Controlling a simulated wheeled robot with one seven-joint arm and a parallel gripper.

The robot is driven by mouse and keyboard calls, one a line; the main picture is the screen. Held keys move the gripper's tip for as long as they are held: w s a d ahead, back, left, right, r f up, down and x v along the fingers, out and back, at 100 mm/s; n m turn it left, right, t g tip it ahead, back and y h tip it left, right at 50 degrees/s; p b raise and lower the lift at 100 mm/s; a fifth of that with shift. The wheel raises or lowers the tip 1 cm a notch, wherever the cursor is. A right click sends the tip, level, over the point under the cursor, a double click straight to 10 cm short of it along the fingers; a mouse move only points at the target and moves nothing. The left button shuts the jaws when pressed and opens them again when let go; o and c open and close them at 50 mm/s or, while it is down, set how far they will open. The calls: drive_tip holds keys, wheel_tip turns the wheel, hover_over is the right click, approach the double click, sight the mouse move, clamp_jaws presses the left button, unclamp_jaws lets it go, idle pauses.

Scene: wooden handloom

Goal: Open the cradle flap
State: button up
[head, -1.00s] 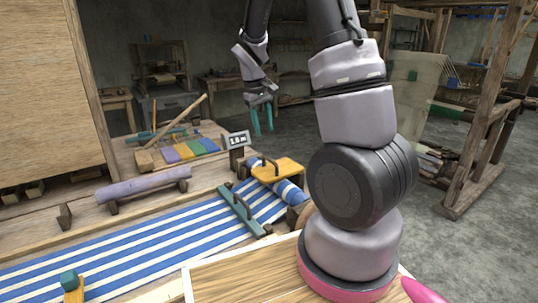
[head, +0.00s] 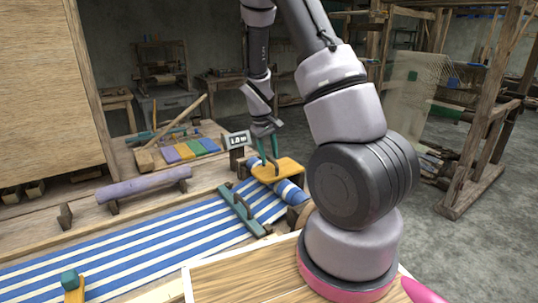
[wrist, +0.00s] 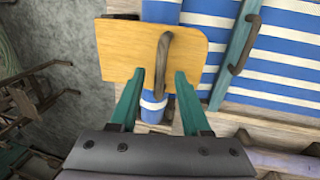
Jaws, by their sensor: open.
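The cradle flap is a yellow wooden board (head: 285,171) with a dark curved handle, lying over the striped cloth roll at the right end of the loom. In the wrist view the flap (wrist: 120,48) lies flat ahead of my gripper, and its handle (wrist: 163,62) stands between the lines of the two fingers. My gripper (head: 268,152) has teal fingers and is just above the flap. In the wrist view my gripper (wrist: 157,85) is open, with the handle's near end between the fingertips. I cannot tell whether a finger touches the flap.
A teal bar (head: 240,209) with a dark handle lies across the blue-and-white cloth (head: 130,245) beside the flap. A small sign (head: 238,139) stands behind the flap. A purple padded beam (head: 145,185) lies to the left. Open floor lies to the right.

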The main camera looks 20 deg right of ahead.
clamp_jaws()
idle(1.4)
